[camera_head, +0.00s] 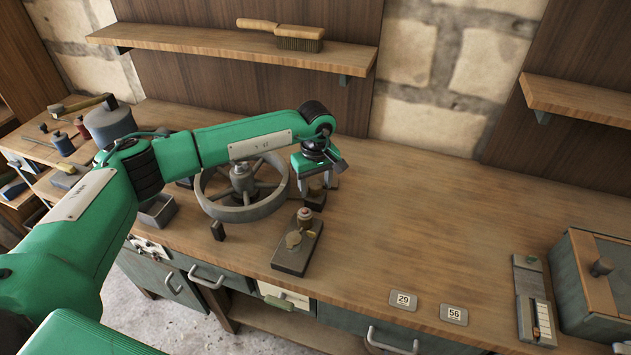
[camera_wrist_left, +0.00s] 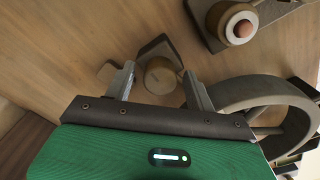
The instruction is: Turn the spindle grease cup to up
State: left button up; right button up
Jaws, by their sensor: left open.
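My left gripper (camera_head: 317,177) points down at the right of the spoked wheel, over a brass-coloured round cup on a small dark block (camera_head: 314,200). In the left wrist view the gripper (camera_wrist_left: 157,70) is open, with its two fingers on either side of the cup (camera_wrist_left: 160,80). I cannot tell whether they touch it. A second cup with a reddish top (camera_head: 305,214) stands on a dark plate (camera_head: 292,262) nearer the bench front; it also shows in the left wrist view (camera_wrist_left: 240,28). No label shows which cup is the spindle one. My right gripper is not in view.
The spoked wheel (camera_head: 215,207) lies close to the left of the gripper. Number plates 29 (camera_head: 404,300) and 56 (camera_head: 454,314) lie at the front edge. The bench right of the gripper is clear.

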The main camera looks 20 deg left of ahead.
pick_arm(q)
jog(key=shift+f, duration=0.15)
jog(key=c, duration=1)
jog(key=shift+o, duration=0.2)
